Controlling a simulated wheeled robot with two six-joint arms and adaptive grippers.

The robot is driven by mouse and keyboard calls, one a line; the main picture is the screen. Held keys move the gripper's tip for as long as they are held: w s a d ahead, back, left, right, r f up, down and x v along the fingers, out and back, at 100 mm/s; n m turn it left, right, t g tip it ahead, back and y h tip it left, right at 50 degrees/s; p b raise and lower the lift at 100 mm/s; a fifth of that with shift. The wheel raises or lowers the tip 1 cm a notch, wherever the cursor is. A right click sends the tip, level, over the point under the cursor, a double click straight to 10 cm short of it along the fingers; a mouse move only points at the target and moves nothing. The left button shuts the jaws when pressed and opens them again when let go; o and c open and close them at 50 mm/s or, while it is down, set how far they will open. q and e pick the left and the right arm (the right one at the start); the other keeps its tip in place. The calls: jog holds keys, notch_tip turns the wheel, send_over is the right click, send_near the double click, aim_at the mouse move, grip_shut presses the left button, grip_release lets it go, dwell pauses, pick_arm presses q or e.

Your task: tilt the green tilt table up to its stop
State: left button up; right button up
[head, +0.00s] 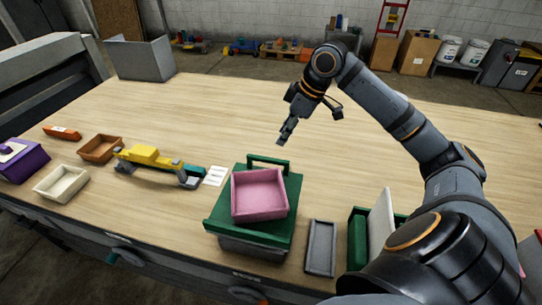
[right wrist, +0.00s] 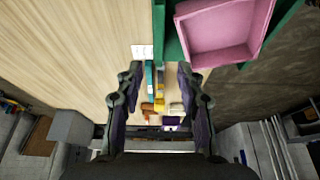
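The green tilt table (head: 222,222) sits on a grey base near the front edge of the bench, and its top looks about level. A green bar handle (head: 268,160) stands at its far edge. A pink tray (head: 260,212) rests on top and looks empty. My right gripper (head: 285,136) is above the bench beyond the handle, apart from it, pointing down. In the right wrist view its fingers (right wrist: 158,75) are spread with nothing between them. The pink tray (right wrist: 222,32) and green table edge (right wrist: 174,42) also show there. My left gripper is not in view.
A grey tray (head: 321,248) and a green holder with a white panel (head: 382,222) stand right of the table. A yellow tool (head: 150,158), white card (head: 216,176), brown tray (head: 100,148) and cream tray (head: 61,184) lie left. The far bench is mostly clear.

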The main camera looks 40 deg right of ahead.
aim_at(269, 158)
jog(key=p+x, duration=0.2)
jog(key=x, duration=0.8)
jog(key=shift+w+d+r, duration=0.1)
jog(key=shift+f, duration=0.35)
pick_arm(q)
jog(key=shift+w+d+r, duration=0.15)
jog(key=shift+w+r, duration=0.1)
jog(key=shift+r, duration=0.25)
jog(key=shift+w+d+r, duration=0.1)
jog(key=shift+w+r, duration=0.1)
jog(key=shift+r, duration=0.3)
pick_arm(e)
grip_shut()
